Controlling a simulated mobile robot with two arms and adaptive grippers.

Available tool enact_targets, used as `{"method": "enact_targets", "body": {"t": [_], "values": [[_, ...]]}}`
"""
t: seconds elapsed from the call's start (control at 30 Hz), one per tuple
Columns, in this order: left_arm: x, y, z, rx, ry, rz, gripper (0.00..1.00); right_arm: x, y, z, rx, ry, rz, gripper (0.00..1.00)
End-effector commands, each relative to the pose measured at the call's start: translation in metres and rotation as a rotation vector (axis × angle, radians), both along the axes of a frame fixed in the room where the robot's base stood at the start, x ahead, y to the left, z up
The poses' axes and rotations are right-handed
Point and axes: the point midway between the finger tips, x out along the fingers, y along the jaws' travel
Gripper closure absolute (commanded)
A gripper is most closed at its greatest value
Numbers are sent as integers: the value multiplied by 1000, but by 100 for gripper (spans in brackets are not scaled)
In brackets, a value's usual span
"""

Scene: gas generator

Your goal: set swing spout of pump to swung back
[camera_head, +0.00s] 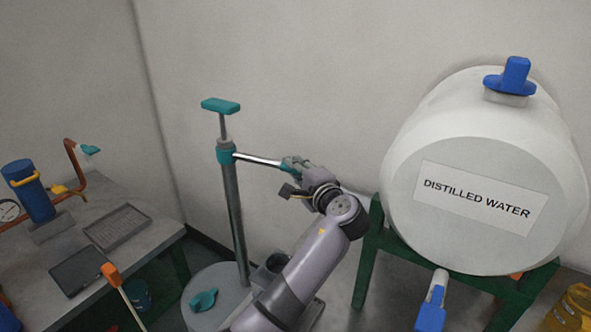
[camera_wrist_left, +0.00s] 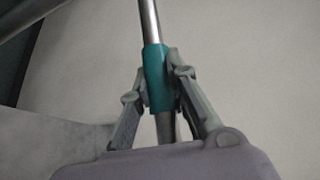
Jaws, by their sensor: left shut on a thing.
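The pump (camera_head: 236,205) stands upright, a grey metal column with a teal T-handle (camera_head: 221,105) on top. Its swing spout (camera_head: 258,160) is a silver tube that leaves the teal collar and points right in the head view. My left gripper (camera_head: 292,165) is at the outer end of the spout, shut on it. In the left wrist view the spout (camera_wrist_left: 149,22) runs between the fingers, and its teal sleeve (camera_wrist_left: 156,78) sits between the fingertips of the left gripper (camera_wrist_left: 158,85). The spout's tip is partly hidden by the gripper. My right gripper is not in view.
A white distilled water tank (camera_head: 430,215) on a green stand (camera_head: 366,255) is to the right of the gripper. A workbench (camera_head: 165,228) with a blue cylinder (camera_head: 32,195) and trays is at left. A teal part (camera_head: 204,299) lies on the round pump base (camera_head: 192,318). The wall is behind.

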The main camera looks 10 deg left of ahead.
Motion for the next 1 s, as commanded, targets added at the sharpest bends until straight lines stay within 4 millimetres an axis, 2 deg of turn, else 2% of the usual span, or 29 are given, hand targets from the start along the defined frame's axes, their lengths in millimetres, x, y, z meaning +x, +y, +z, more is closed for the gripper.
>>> {"method": "enact_targets", "body": {"t": [0.1,0.13,0.43,0.77,1.0], "values": [[0,0,-1,-4,0,1,100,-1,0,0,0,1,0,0],[0,0,-1,-4,0,1,83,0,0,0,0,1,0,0],[0,0,-1,-2,1,1,64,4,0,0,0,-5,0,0],[-2,-2,0,-1,0,0,64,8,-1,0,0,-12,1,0],[-29,-25,2,-3,2,-3,64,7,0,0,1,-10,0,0]]}}
